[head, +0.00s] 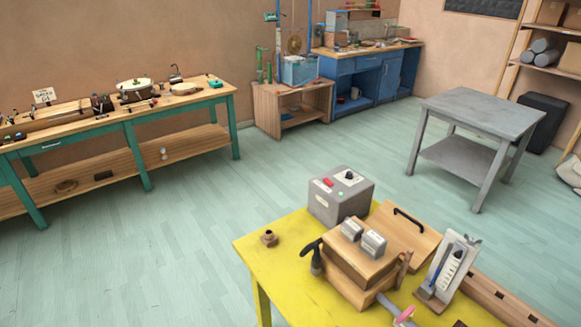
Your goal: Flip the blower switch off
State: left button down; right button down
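A grey box (326,207) stands near the back edge of the yellow table (262,255). On its top are a red switch (327,182), a black knob (349,175) and small pale marks. Neither of my grippers is in view.
A wooden box (345,272) with two small grey blocks stands just in front of the grey box. A tilted white gauge board (447,268) stands to its right. A small brown fitting (269,238) sits at the table's left. A grey table (480,112) stands beyond open floor.

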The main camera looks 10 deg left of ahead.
aim_at(329, 183)
jog(key=i+u, duration=0.15)
jog(key=i+j+z, duration=0.1)
jog(key=z, duration=0.75)
jog(key=i+j+z, duration=0.1)
jog(key=j+z, duration=0.9)
jog(key=j, duration=0.6)
jog(key=k+j+z, duration=0.1)
jog(key=j, duration=0.6)
